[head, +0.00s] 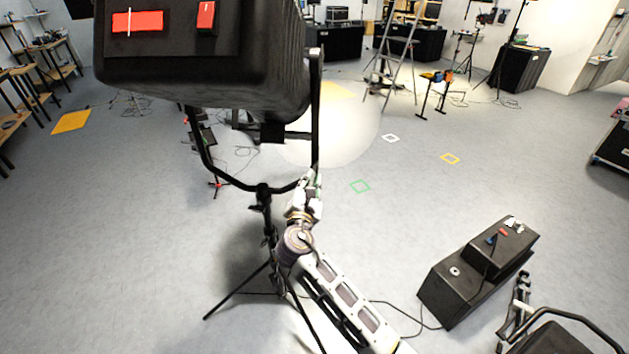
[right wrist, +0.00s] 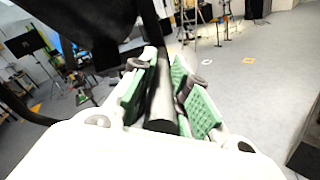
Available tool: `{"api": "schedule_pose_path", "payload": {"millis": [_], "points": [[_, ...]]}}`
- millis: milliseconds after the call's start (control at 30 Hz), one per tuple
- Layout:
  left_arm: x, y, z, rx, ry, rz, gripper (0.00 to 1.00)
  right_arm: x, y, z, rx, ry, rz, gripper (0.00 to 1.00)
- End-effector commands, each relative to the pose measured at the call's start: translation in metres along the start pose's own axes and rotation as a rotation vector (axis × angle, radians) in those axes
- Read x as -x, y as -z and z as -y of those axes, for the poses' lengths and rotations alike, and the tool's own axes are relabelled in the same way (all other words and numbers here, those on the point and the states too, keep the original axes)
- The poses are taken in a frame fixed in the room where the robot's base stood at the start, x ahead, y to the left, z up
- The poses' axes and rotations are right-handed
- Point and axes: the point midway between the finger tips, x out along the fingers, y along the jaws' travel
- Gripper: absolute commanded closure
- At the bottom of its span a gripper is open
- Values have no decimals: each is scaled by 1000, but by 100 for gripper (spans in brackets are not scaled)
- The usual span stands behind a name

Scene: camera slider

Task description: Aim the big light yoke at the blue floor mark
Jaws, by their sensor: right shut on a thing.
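The big light (head: 215,85) is a black lamp head filling the upper left of the head view, with its back and red switches towards me. Its black U-shaped yoke (head: 206,160) stands on a tripod stand (head: 268,225). My right gripper (head: 311,182) is shut on the lower right part of the yoke. In the right wrist view, its green pads (right wrist: 172,92) lie on either side of the dark yoke tube (right wrist: 162,105). A pale pool of light (head: 340,130) falls on the floor behind the lamp. No blue floor mark can be made out. My left gripper is not in view.
Green (head: 360,186), white (head: 390,138) and yellow (head: 450,158) outline marks lie on the floor. A black box unit (head: 480,268) stands at lower right, with a cable running towards the stand. A ladder (head: 392,50) stands at the back. Mid-right floor is clear.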

Motion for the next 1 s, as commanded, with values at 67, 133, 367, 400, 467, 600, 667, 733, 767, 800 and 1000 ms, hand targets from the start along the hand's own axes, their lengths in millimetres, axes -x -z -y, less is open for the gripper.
{"api": "schedule_pose_path", "payload": {"millis": [67, 133, 367, 400, 467, 600, 667, 733, 767, 800, 1000], "points": [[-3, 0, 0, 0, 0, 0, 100, 7, 8, -1, -2, 23, 4, 100], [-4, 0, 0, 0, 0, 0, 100, 10, 9, -3, -1, 36, 14, 100], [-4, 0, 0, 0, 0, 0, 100, 15, 9, -5, 0, 53, 27, 100], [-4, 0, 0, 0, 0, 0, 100, 14, 9, -5, 1, 53, 27, 100], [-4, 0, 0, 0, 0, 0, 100, 14, 9, -5, 1, 52, 26, 100], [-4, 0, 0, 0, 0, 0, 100, 14, 9, -5, 1, 52, 26, 78], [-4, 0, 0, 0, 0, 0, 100, 14, 9, -5, 1, 52, 26, 70], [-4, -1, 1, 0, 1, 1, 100, 14, 9, -4, 1, 53, 26, 63], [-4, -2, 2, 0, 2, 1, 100, 14, 9, -4, 1, 53, 26, 61], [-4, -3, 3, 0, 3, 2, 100, 15, 9, -5, 1, 52, 26, 59], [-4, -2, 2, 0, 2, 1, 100, 21, 7, -6, -1, 51, 29, 59]]}}
